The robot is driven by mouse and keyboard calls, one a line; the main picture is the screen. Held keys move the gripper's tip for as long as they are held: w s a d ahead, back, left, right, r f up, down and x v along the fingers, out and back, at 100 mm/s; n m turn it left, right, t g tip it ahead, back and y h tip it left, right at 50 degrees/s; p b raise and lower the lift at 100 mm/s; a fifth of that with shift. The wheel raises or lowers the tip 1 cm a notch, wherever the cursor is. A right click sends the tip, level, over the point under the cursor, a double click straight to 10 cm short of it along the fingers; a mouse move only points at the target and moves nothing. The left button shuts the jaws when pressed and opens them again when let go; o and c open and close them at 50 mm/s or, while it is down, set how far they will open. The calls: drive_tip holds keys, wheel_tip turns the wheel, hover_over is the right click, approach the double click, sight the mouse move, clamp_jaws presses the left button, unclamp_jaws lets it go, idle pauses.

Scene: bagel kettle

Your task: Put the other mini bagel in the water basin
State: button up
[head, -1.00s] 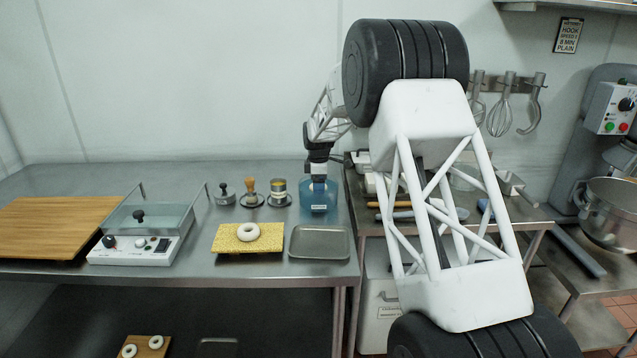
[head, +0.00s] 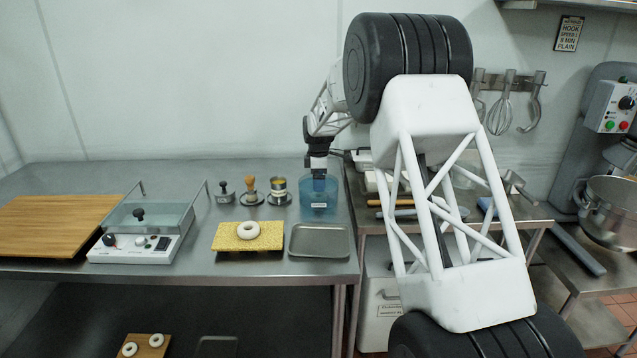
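A pale mini bagel (head: 248,230) lies flat on a yellow, grainy board (head: 230,245) on the steel table. Two more pale rings (head: 129,349) (head: 156,340) lie on a small wooden board (head: 148,353) on the lower shelf. A blue see-through container (head: 318,203) with a white label stands at the table's right end; it looks like the water basin. My gripper (head: 319,183) points down into or just behind the top of this container. Its fingertips are small and blurred against the blue, so I cannot tell whether they hold anything.
A white appliance (head: 132,249) with a clear tub and knobs stands left, beside a large wooden board (head: 55,225). Several small stamps and tins line the back. An empty grey tray (head: 319,241) lies in front of the blue container.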

wheel_tip(320, 180, up, 6)
drive_tip(key=shift+r, duration=0.2)
idle(0.3)
drive_tip(key=s+d+r+m, duration=0.3)
drive_tip(key=s+d+r, duration=0.15)
drive_tip(key=s, duration=0.65)
drive_tip(key=s+d+r+m+t, duration=0.1)
drive_tip(key=s+d+r+m, duration=0.3)
drive_tip(key=s, duration=0.6)
drive_tip(key=s+d+r+m, duration=0.2)
drive_tip(key=s+r, duration=0.4)
drive_tip(key=s, duration=0.5)
drive_tip(key=s+d+f+m, duration=0.1)
drive_tip(key=s+f+m, duration=0.1)
drive_tip(key=s, duration=0.9)
drive_tip(key=s+d+f+m+t, duration=0.1)
drive_tip(key=s+m, duration=0.3)
drive_tip(key=s, duration=0.8)
drive_tip(key=s+d+f+m, duration=0.3)
drive_tip(key=s, duration=0.8)
drive_tip(key=shift+s+d+f+t, duration=0.2)
drive_tip(key=shift+s+t, duration=0.05)
drive_tip(key=shift+t, duration=0.05)
